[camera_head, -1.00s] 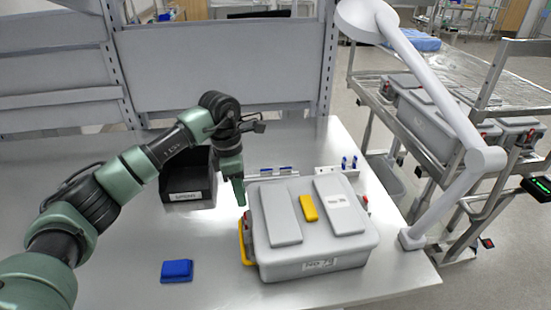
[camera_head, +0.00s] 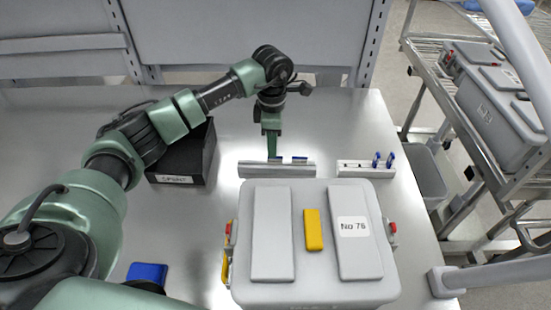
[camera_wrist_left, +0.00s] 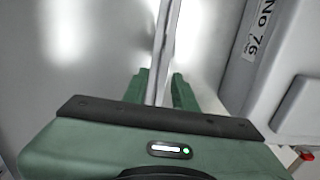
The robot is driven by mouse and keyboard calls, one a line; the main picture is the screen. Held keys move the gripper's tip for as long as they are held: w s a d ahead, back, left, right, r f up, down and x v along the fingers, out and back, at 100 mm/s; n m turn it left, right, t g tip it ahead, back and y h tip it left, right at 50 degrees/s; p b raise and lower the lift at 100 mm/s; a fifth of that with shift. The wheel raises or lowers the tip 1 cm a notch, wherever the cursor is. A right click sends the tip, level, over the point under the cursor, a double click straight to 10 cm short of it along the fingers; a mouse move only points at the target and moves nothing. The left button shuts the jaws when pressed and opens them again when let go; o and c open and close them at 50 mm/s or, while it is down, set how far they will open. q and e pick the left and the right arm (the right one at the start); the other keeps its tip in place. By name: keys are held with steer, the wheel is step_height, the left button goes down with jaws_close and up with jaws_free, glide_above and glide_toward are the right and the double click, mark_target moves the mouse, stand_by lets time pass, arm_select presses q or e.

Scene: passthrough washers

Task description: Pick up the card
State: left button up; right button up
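I cannot pick out a separate card with certainty. Small blue pieces (camera_head: 299,159) show at the top of a metal holder (camera_head: 290,171) behind the grey case; whether one is the card I cannot tell. My left gripper (camera_head: 272,157) points down at the holder's left half and hides part of it. In the left wrist view, the fingers (camera_wrist_left: 161,88) are apart, with a thin grey strip (camera_wrist_left: 165,35) running between them. No clear grasp shows. My right gripper is not in view.
A grey case (camera_head: 273,291) with a yellow block (camera_head: 313,230) and a "No 76" label stands in front of the holder. A second holder (camera_head: 365,170) with blue pegs is to the right. A black bin (camera_head: 205,160) and blue block (camera_head: 147,272) are left.

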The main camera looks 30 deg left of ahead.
mark_target(278, 161)
arm_select(q)
steer(key=f, duration=0.1)
steer(key=f+p, duration=0.1)
steer(key=f, duration=0.2)
steer(key=shift+w+d, duration=0.2)
steer(key=shift+d, duration=0.1)
steer(key=shift+r, duration=0.1)
jaws_close()
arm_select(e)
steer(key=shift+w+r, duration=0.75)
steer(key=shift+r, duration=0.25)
arm_select(q)
steer(key=shift+r, duration=0.1)
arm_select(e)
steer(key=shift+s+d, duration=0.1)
